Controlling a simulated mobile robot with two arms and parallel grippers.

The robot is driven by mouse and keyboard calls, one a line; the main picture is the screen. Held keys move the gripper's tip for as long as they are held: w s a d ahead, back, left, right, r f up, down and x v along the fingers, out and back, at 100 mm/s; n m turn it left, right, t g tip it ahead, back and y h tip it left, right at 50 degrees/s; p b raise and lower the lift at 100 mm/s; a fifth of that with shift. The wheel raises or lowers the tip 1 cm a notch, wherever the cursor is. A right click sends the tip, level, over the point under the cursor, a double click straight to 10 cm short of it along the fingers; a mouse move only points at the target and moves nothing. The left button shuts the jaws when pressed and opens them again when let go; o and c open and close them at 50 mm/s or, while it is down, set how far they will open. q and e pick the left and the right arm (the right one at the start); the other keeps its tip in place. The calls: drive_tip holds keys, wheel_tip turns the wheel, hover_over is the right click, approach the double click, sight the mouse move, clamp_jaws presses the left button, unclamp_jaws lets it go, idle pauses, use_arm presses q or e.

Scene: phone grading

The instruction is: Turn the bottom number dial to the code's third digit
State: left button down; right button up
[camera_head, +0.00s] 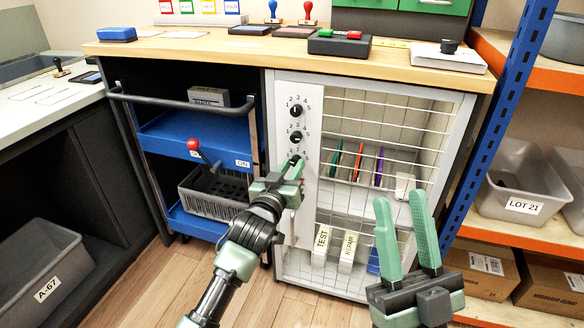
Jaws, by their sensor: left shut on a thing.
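A white panel (311,124) on the left side of the mesh cabinet carries a column of three black number dials. The top dial (296,110) and the middle dial (296,137) are in plain view, ringed by small digits. The bottom dial (294,159) is mostly hidden behind my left gripper (290,169), which is shut on it. Its setting cannot be read. My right gripper (404,208) is open and empty in front of the cabinet's lower right. I cannot make out a code anywhere.
The wire-mesh door (375,120) has colored upright items behind it and boxes labelled TEST (321,245) and REPAIR (348,252) below. A blue shelf cart (178,137) with a red-knobbed lever (193,144) stands left. A blue rack post (500,110) stands right.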

drive_tip(key=shift+w, duration=0.1)
use_arm(q)
drive_tip(key=shift+r+m+p, duration=0.15)
drive_tip(key=shift+m+p, duration=0.55)
drive_tip(key=shift+p, duration=0.15)
drive_tip(key=shift+m+p, duration=0.8)
drive_tip(key=shift+p, duration=0.1)
use_arm(e)
drive_tip(key=w+f+g+h, duration=0.3)
drive_tip(key=w+f+g, duration=0.4)
drive_tip(key=f, duration=0.4)
use_arm(q)
drive_tip(key=shift+m+p, duration=0.75)
drive_tip(key=shift+m, duration=0.15)
drive_tip(key=m+p, duration=0.1)
drive_tip(key=m, duration=0.1)
drive_tip(key=shift+m+p, duration=0.3)
drive_tip(key=shift+m, duration=0.1)
use_arm(e)
drive_tip(key=s+d+f+g+h, duration=0.1)
drive_tip(key=s+f+g, duration=0.3)
drive_tip(key=f, duration=0.4)
drive_tip(key=s+d+f+g+h, duration=0.2)
drive_tip(key=s+d+f+g, duration=0.1)
drive_tip(key=f+g, duration=0.4)
drive_tip(key=shift+s+f+m, duration=0.4)
drive_tip(key=shift+s+f, duration=0.05)
drive_tip(key=shift+f, duration=0.1)
